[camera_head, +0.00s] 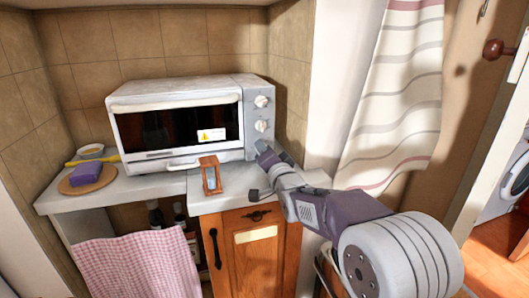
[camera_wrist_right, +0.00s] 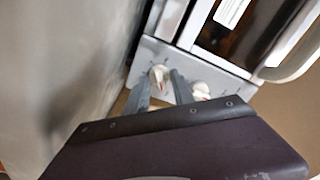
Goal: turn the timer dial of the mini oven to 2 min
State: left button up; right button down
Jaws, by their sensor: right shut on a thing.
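The white mini oven (camera_head: 180,92) stands on the counter, with its door closed and a control panel on its right side. In the head view an upper knob (camera_head: 261,101) and another knob (camera_head: 261,126) below it show clear. My right gripper (camera_head: 263,149) is at the lower part of the panel, below these two, and hides what is behind it. In the right wrist view its fingers (camera_wrist_right: 160,88) are shut on a pale knob (camera_wrist_right: 158,74); a second knob (camera_wrist_right: 201,89) sits beside one finger. The markings are too small to read. My left gripper is out of view.
A small wooden-framed timer (camera_head: 210,176) stands on the counter before the oven. A purple sponge (camera_head: 86,174) lies on a round board at left, near a bowl (camera_head: 90,151). A striped curtain (camera_head: 398,100) hangs at right.

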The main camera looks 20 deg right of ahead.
jog(key=c, duration=1.1)
grip_release()
jog(key=s, duration=0.9)
jog(key=shift+d+p, duration=0.2)
jog(key=shift+p, duration=0.2)
